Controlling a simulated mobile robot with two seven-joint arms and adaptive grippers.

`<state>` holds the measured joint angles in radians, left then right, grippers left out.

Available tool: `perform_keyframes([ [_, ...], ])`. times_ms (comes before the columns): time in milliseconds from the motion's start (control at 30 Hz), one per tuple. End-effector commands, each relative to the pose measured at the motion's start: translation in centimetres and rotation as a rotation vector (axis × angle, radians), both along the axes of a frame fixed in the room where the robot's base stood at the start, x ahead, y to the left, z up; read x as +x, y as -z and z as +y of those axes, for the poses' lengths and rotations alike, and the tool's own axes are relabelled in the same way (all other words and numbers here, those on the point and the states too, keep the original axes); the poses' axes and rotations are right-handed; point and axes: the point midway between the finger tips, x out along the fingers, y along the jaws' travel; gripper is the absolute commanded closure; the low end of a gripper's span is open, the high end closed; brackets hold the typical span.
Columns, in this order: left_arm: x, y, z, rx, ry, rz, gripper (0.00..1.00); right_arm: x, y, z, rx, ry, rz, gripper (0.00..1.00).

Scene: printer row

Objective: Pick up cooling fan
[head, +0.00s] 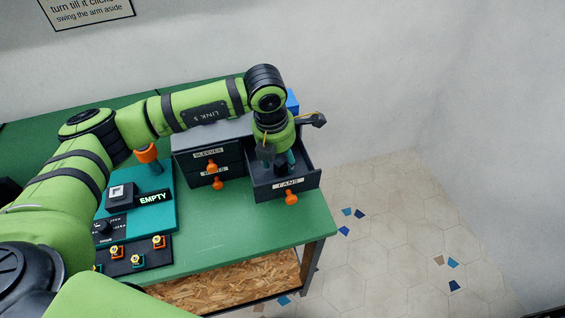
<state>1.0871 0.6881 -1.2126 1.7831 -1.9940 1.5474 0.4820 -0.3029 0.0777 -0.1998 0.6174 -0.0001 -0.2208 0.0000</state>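The drawer labelled FANS (286,186) is pulled open at the right end of the green table. My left gripper (280,165) points down into this open drawer from above, with its lower end inside the drawer walls. A dark shape sits at its fingertips, but I cannot tell whether it is a cooling fan or part of the fingers. No cooling fan shows clearly; the gripper and the drawer front hide much of the inside. Whether the fingers are open or shut is not clear. My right gripper is not in view.
Closed drawers with orange knobs (212,166) stand left of the open one. The table (265,231) is clear in front. A blue thing (292,102) shows behind my wrist.

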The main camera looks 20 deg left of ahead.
Motion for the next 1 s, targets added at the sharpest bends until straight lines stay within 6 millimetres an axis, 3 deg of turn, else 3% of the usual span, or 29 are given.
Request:
perform_keyframes([
  [33,0.0,0.0,0.0,0.0,0.0,0.0,0.69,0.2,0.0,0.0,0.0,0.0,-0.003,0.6],
  [100,0.0,0.0,0.0,0.0,0.0,0.0,0.89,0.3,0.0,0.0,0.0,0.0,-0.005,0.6],
  [267,0.0,-0.1,0.0,0.0,0.0,-0.001,0.94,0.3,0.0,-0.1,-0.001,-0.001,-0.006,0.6],
  [567,0.1,-0.3,0.0,-0.001,0.0,-0.002,0.94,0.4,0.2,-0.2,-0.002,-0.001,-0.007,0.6],
  [833,0.2,-3.6,0.0,-0.002,0.001,-0.009,0.94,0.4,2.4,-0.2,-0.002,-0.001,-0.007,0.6],
  [1000,-1.3,-6.0,-3.7,-0.003,0.008,-0.006,0.94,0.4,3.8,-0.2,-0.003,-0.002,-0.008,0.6],
])
